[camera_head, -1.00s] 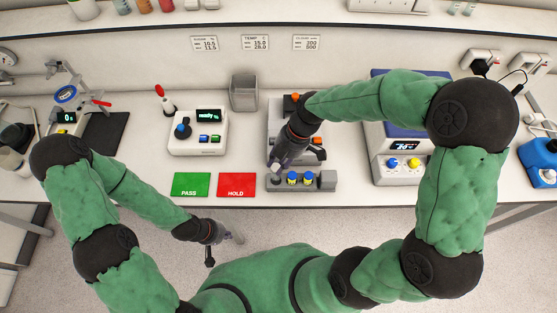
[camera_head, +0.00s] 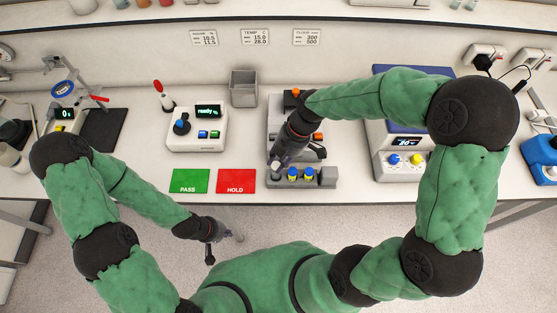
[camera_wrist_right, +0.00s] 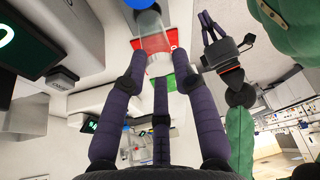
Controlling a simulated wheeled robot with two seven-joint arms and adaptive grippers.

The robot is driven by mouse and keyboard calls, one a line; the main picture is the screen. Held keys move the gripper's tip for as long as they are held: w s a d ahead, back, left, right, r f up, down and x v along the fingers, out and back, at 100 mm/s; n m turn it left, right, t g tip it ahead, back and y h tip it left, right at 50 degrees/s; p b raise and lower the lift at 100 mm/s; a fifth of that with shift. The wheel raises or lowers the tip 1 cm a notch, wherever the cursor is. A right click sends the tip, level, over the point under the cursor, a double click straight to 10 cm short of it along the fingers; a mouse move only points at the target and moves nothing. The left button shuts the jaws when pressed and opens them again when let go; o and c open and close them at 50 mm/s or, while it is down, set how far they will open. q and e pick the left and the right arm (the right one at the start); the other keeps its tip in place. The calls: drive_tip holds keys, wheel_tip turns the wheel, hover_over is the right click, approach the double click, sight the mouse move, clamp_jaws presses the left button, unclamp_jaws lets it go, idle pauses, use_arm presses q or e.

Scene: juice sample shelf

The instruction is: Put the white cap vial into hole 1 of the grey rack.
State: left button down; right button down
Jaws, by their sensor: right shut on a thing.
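The grey rack (camera_head: 328,177) stands near the front edge of the bench. Two vials with blue and yellow parts (camera_head: 292,174) stand in it, and the place at its left end looks dark. My right gripper (camera_head: 278,161) is just above and behind the rack's left end. A small whitish piece shows at its fingertips.
The green PASS card (camera_head: 189,181) and red HOLD card (camera_head: 236,181) lie left of the rack. A device reading "ready" (camera_head: 197,130) and a grey bin (camera_head: 244,90) stand behind them. Another device with knobs (camera_head: 403,165) stands to the right, beyond my right arm.

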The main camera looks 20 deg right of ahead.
drive_tip(key=shift+f+b, duration=1.8)
drive_tip(key=shift+f, duration=0.05)
idle(1.0)
drive_tip(key=c, duration=0.9)
unclamp_jaws()
drive_tip(key=v, duration=1.2)
